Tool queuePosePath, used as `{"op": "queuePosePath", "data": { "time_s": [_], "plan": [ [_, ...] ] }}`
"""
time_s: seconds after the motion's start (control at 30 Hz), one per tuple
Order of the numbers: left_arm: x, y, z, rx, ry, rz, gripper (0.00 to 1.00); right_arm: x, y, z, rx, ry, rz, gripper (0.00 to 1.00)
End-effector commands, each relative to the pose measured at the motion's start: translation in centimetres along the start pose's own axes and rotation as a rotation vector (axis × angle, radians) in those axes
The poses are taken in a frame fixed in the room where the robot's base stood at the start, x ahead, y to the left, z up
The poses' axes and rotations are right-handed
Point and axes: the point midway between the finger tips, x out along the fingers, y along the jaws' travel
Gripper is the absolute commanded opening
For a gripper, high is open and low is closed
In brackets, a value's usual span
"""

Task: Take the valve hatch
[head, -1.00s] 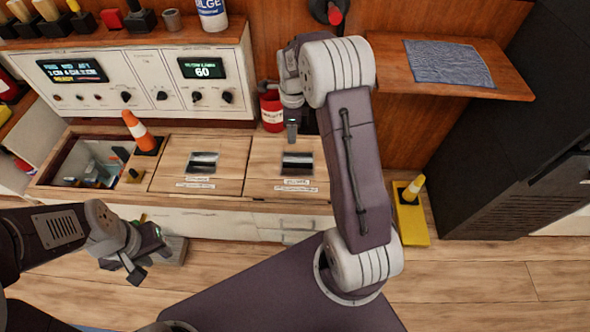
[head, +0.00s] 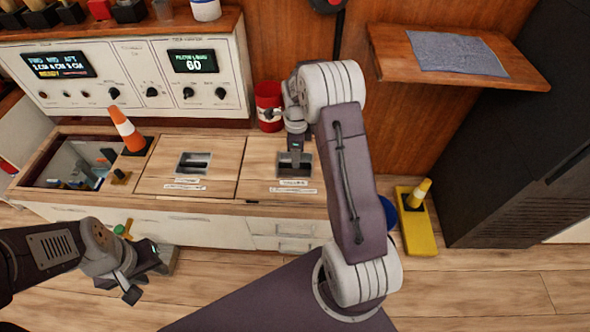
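Two wooden hatch lids lie side by side in the counter, a left lid (head: 217,166) and a right lid (head: 262,158). Each has a dark recessed grip in a pale metal frame and small labels in front. The labels are too small to read, so I cannot tell which is the valve hatch. My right gripper (head: 295,164) points down at the right lid's recess (head: 306,170) and partly covers it. Whether it touches or grips is unclear. My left gripper (head: 144,278) is open and empty, low in front of the counter.
An open bay (head: 72,163) with small items lies left of the lids. An orange cone (head: 126,130) stands at its edge. A red canister (head: 268,104) stands behind the right lid. A control panel (head: 130,80) backs the counter. A yellow stand (head: 420,232) is on the floor at right.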

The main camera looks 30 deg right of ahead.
Motion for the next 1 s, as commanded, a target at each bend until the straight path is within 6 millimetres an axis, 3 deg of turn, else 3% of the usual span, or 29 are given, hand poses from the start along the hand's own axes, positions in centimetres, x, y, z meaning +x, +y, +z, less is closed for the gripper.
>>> {"op": "queuePosePath", "data": {
  "time_s": [0.13, 0.27, 0.47, 0.6, 1.0],
  "plan": [
    [2.7, -0.1, 0.3, 0.000, 0.000, 0.000, 0.34, 3.3, 0.3, 0.3, -0.002, 0.001, 0.003, 0.38],
    [3.6, -0.1, 0.4, 0.000, 0.000, 0.000, 0.34, 5.0, 0.3, 0.3, -0.001, 0.000, 0.002, 0.38],
    [3.3, -0.1, 0.3, 0.000, 0.000, 0.000, 0.34, 4.7, 0.2, 0.3, -0.001, 0.000, 0.001, 0.38],
    [3.3, -0.1, 0.3, 0.000, 0.000, 0.000, 0.34, 4.7, 0.2, 0.3, 0.000, 0.000, 0.001, 0.00],
    [3.3, -0.1, 0.3, 0.000, 0.000, 0.000, 0.34, 4.7, 0.2, 0.3, 0.000, 0.000, 0.001, 0.00]
  ]
}}
